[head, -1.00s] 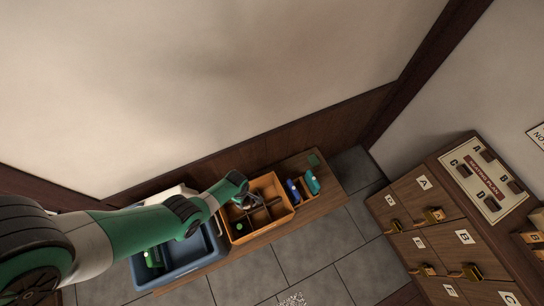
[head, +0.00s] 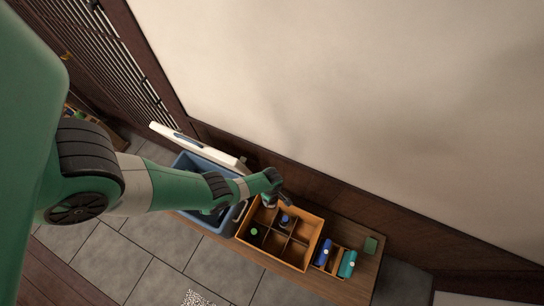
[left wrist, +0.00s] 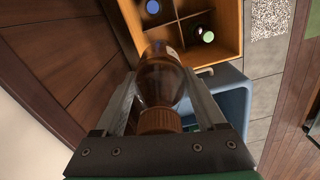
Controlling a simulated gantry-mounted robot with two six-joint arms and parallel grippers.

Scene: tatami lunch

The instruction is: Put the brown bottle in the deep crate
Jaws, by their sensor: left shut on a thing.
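The brown bottle (left wrist: 160,82) is between the fingers of my left gripper (left wrist: 165,100) in the left wrist view, its brown cap towards the palm. My left gripper (head: 277,194) is shut on it at the back left corner of the orange divided crate (head: 270,257) in the head view. The crate's rim (left wrist: 243,28) also shows in the left wrist view, beyond the bottle. I cannot tell whether the bottle's lower end is inside a compartment or above it. My right gripper is not in view.
The crate holds a green-capped bottle (head: 254,231) and a blue-capped one (head: 284,219); other compartments look empty. A blue cooler (head: 189,164) with a raised white lid (head: 195,143) stands at left. Blue (head: 323,253) and teal (head: 347,264) items stand right of the crate. The wall is close behind.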

